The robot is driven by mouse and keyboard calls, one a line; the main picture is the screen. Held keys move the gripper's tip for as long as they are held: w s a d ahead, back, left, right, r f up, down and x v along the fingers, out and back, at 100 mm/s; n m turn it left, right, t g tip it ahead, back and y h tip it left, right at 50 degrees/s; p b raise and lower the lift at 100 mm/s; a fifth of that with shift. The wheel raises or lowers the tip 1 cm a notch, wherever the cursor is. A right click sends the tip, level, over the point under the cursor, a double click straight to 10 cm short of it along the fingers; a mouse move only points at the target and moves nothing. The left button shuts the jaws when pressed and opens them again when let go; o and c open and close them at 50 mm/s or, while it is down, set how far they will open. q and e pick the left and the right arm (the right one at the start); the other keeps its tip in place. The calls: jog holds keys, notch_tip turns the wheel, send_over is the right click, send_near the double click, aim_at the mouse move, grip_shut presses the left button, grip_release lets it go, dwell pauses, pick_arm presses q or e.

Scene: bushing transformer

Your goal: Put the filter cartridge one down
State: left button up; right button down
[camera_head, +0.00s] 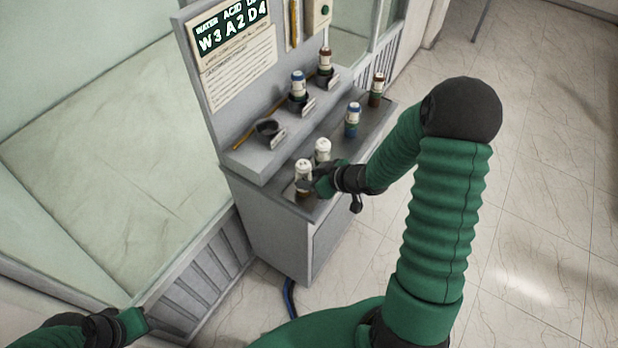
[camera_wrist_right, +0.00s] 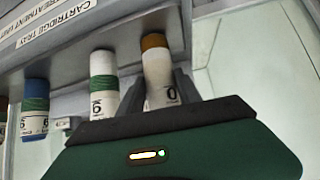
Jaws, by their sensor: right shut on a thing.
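My right gripper (camera_head: 310,188) is shut on a white filter cartridge (camera_head: 303,168) with a brown band, at the near end of the grey cabinet's lower ledge. In the right wrist view, the gripper's dark fingers (camera_wrist_right: 162,92) are on either side of this cartridge (camera_wrist_right: 156,68). The cartridge looks upright at the ledge; I cannot tell whether its base touches it. A second white cartridge (camera_head: 322,149), with a green band in the wrist view (camera_wrist_right: 103,85), stands close beside it. My left gripper (camera_head: 135,322) is low at the left, and its jaw state is unclear.
A blue-and-white cartridge (camera_head: 353,118) and a brown one (camera_head: 377,88) stand farther along the ledge (camera_head: 345,158). A sign (camera_head: 229,27) reads W3 A2 D4.

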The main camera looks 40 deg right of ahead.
jog(key=c, duration=1.2)
grip_release()
jog(key=shift+f, duration=0.1)
jog(key=o, duration=0.4)
jog(key=shift+d, duration=0.25)
jog(key=shift+c, duration=0.2)
